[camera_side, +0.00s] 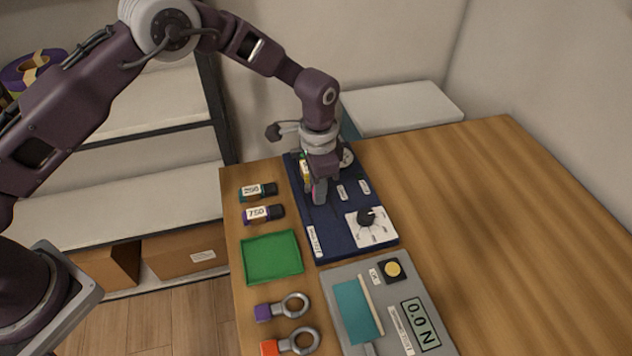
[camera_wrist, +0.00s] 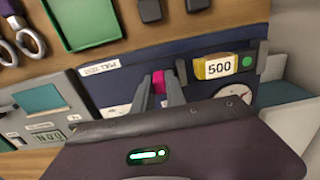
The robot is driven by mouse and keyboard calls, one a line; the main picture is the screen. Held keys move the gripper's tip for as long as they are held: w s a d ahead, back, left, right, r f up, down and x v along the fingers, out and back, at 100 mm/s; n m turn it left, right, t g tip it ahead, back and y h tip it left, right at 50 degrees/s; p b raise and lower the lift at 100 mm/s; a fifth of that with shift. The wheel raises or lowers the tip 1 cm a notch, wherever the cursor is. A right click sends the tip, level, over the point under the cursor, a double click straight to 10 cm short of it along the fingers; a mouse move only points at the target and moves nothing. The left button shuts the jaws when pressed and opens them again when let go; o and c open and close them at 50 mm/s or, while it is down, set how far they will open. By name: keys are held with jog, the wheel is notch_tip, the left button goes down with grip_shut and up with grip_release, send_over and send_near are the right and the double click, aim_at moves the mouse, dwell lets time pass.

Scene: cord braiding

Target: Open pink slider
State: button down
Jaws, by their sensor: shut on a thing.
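The pink slider (camera_wrist: 158,82) shows between the two fingers of my gripper (camera_wrist: 165,84) in the wrist view. My gripper is shut on it, above the dark blue panel (camera_wrist: 100,93). In the side view my gripper (camera_side: 318,195) reaches down onto the upper part of the same blue panel (camera_side: 340,243). There the fingers mostly hide the slider. A yellow piece labelled 500 (camera_wrist: 216,67) sits on the panel beside the slider in the wrist view.
A dial (camera_side: 367,216) is on the panel. Left lie bobbins labelled 250 (camera_side: 258,190) and 750 (camera_side: 263,213), a green tray (camera_side: 271,257) and two ring-ended pieces (camera_side: 293,306). A grey device (camera_side: 388,305) stands in front. The table's right side is clear.

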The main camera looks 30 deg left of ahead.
jog(key=shift+s+d, duration=1.2)
jog(key=shift+d, duration=0.05)
jog(key=c, duration=1.6)
grip_release()
jog(key=shift+s, duration=0.1)
jog(key=shift+c, duration=0.2)
notch_tip(320, 180, up, 7)
jog(key=shift+r, duration=0.15)
